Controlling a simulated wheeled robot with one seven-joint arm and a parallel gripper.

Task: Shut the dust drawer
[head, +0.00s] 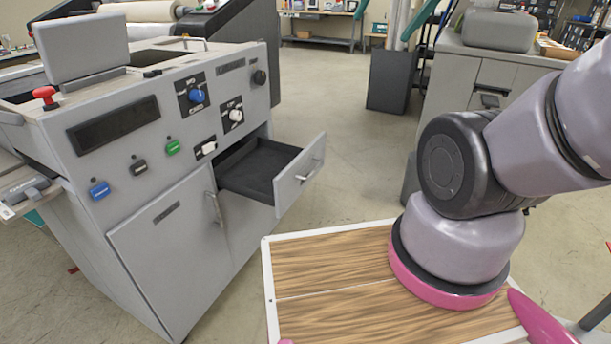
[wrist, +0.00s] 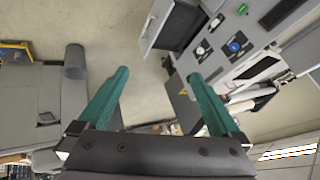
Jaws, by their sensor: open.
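The dust drawer (head: 298,178) is pulled out from the upper right of the grey laminator's front (head: 165,225). Its light grey front has a bar handle, and its dark inside looks empty. In the wrist view the drawer (wrist: 155,24) shows at the top, turned, with its handle to the left. My gripper (wrist: 157,75) has two teal fingers spread wide apart with nothing between them. It is apart from the drawer. Teal bars at the head view's top edge look like its fingers; the rest of it is out of that picture.
A closed cabinet door (head: 165,250) is left of and below the drawer. Knobs and coloured buttons sit above it. My wood-topped base is in front, right of the laminator. A dark bin (head: 390,80) and a grey cabinet (head: 490,75) stand behind. Floor right of the drawer is clear.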

